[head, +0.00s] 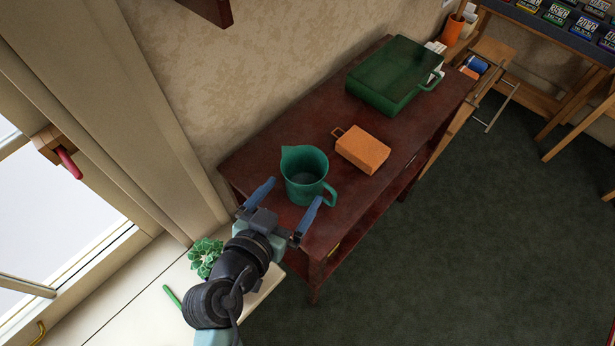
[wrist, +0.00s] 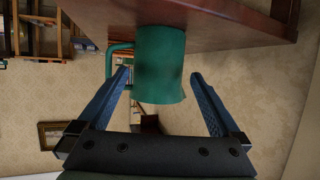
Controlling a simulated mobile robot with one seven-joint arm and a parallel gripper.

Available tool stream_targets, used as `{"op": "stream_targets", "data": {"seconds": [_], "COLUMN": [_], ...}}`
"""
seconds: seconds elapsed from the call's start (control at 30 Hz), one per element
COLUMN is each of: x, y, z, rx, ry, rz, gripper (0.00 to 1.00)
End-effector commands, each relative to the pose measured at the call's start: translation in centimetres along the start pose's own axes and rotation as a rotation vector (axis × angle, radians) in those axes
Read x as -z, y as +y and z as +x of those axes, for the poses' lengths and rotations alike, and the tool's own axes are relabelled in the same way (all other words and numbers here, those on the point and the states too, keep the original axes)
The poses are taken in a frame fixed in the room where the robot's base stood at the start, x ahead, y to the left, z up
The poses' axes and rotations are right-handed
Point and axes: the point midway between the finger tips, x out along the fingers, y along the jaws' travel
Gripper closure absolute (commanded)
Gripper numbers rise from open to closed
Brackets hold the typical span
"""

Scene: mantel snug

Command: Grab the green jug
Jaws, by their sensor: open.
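The green jug (head: 303,170) stands upright on a dark red wooden table (head: 255,160), near its left end. Its spout points to the upper left and its handle to the lower right in the head view. My gripper (head: 288,194) is open, with its two blue fingers pointing at the jug from the near side. In the wrist view the picture is upside down, and the jug (wrist: 158,65) shows ahead between the fingertips (wrist: 162,75), with its handle on the left. I see no finger clearly touching the jug, and nothing is held.
An orange box (head: 362,149) with a small handle lies right of the jug. A dark green case (head: 385,80) lies farther back on the table. A green plant (head: 205,257) and a green stick (head: 173,296) are on the pale sill (head: 130,308) beside my arm.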

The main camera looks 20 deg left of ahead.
Motion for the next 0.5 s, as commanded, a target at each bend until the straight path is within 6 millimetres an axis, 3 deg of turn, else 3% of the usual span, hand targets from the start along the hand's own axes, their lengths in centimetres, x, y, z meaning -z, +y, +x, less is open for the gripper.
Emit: {"op": "stream_targets", "data": {"seconds": [0.5], "x": [0.0], "y": [0.2], "z": [5.5], "rx": [0.0], "ry": [0.001], "rz": [0.001], "gripper": [0.0]}}
